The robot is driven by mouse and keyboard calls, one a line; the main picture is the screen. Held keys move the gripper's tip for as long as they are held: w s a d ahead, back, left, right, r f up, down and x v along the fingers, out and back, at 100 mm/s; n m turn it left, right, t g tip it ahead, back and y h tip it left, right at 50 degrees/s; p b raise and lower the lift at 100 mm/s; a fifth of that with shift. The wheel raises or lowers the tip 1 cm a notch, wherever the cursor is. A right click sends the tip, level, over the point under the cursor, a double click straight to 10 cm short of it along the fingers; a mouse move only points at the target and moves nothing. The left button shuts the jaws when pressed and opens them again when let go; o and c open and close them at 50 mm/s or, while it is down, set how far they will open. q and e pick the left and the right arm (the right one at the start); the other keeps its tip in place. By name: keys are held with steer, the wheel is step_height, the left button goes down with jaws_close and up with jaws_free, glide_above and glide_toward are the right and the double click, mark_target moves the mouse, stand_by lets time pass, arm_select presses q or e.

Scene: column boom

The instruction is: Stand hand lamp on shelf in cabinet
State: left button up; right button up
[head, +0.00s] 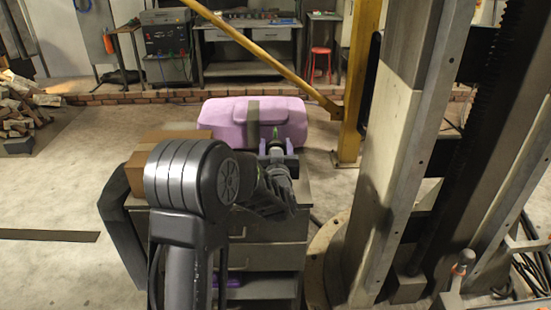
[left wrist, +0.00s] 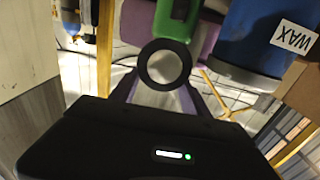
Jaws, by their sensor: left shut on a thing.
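The hand lamp is green and black. In the left wrist view its green body (left wrist: 178,22) and black ring end (left wrist: 165,65) show between my fingers. In the head view only a small green and dark part of the lamp (head: 274,135) shows past my gripper. My left gripper (head: 278,158) is shut on the lamp, above the cabinet top; its fingers also show in the left wrist view (left wrist: 158,98). The grey cabinet (head: 268,256) has drawers and a low open shelf space (head: 262,287) with a purple thing in it. My arm hides the cabinet's left part. My right gripper is not in view.
A blue container marked WAX (left wrist: 245,45) is near the lamp in the left wrist view. A yellow post (head: 357,90) stands behind, right. Floor at left is largely clear.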

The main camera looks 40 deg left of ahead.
arm_select(q)
jaws_close()
stand_by(0.5)
step_height(320, 180, up, 10)
steer(key=shift+b, duration=0.3)
stand_by(0.6)
